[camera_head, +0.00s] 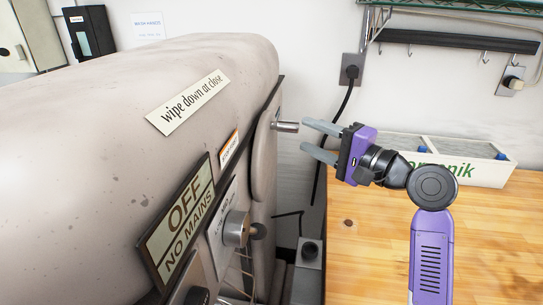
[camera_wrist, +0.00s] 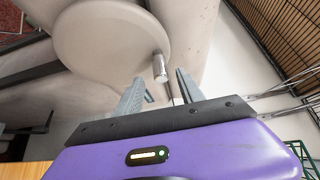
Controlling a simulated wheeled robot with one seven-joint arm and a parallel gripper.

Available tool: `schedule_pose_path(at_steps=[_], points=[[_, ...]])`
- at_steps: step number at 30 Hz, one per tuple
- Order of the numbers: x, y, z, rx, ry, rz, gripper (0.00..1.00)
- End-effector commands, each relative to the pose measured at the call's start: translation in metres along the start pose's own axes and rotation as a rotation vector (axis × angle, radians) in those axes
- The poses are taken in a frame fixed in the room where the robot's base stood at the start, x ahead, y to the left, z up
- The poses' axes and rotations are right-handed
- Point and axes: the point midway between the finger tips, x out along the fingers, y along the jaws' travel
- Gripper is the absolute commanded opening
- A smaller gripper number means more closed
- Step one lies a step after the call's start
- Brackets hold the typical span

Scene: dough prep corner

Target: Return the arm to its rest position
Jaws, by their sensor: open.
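My gripper (camera_head: 322,142) is purple with two grey fingers, at the end of my purple and black arm. It is open, and its fingers point left toward the mixer's metal hub stub (camera_head: 288,127). In the head view the fingertips are just right of the stub, with a small gap visible. In the wrist view the stub (camera_wrist: 159,68) shows beyond and between the two fingers (camera_wrist: 160,85), on a round plate (camera_wrist: 105,40). Nothing is held between the fingers.
A large beige mixer (camera_head: 110,100) with signs and knobs (camera_head: 235,230) fills the left. A wooden counter (camera_head: 370,260) lies at right, bearing a white box (camera_head: 480,170). A hook rail (camera_head: 460,40) and green wire shelf (camera_head: 460,8) are above. A black cable (camera_head: 343,105) hangs on the wall behind.

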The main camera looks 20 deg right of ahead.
Motion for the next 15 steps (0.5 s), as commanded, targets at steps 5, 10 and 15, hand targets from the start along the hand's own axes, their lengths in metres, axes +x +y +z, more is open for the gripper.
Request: schedule_pose_path(at_steps=[5,10,15], points=[[0.000,0.000,0.000,0.000,0.000,0.000,0.45],[0.000,-0.002,-0.001,-0.026,0.005,-0.006,0.45],[-0.004,-0.025,-0.025,-0.182,0.119,-0.079,0.45]])
